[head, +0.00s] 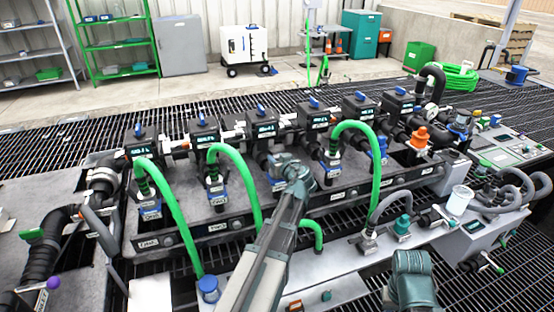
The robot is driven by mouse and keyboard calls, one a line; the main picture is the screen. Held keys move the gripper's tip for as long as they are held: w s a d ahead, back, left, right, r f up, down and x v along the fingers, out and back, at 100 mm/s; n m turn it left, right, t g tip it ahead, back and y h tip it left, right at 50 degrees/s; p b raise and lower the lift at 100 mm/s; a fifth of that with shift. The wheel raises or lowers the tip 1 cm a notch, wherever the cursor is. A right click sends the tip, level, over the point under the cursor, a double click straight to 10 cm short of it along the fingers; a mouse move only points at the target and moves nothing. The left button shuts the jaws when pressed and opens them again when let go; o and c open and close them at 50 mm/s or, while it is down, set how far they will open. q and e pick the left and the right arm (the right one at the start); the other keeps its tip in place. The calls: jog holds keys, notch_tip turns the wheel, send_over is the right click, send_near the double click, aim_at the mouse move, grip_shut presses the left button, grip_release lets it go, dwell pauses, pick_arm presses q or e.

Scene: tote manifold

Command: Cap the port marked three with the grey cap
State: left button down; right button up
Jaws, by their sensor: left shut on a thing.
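The manifold bench (330,195) carries a row of ports below black valve blocks with blue handles. My left gripper (276,182) is at the middle port, the third from the left. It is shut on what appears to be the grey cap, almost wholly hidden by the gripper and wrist. I cannot tell whether the cap touches the port. My left forearm hides that port's front label. A teal-grey part of my right arm shows at the bottom right edge; its gripper fingers do not show.
Green hoses (172,205) arch from the first, second (240,180) and fourth (376,170) ports, beside my left arm. An orange cap (418,138) sits at the right end. A blue cap (208,288), a teal cap (402,223) and a white container (459,199) stand on the front ledge.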

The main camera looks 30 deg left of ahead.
pick_arm(q)
jog(key=shift+f, duration=0.35)
jog(key=shift+c, duration=2.2)
grip_release()
jog(key=p+v, duration=0.3)
jog(key=v, duration=1.1)
jog(key=shift+p, duration=0.4)
jog(key=shift+a, duration=0.1)
jog(key=shift+c, duration=0.2)
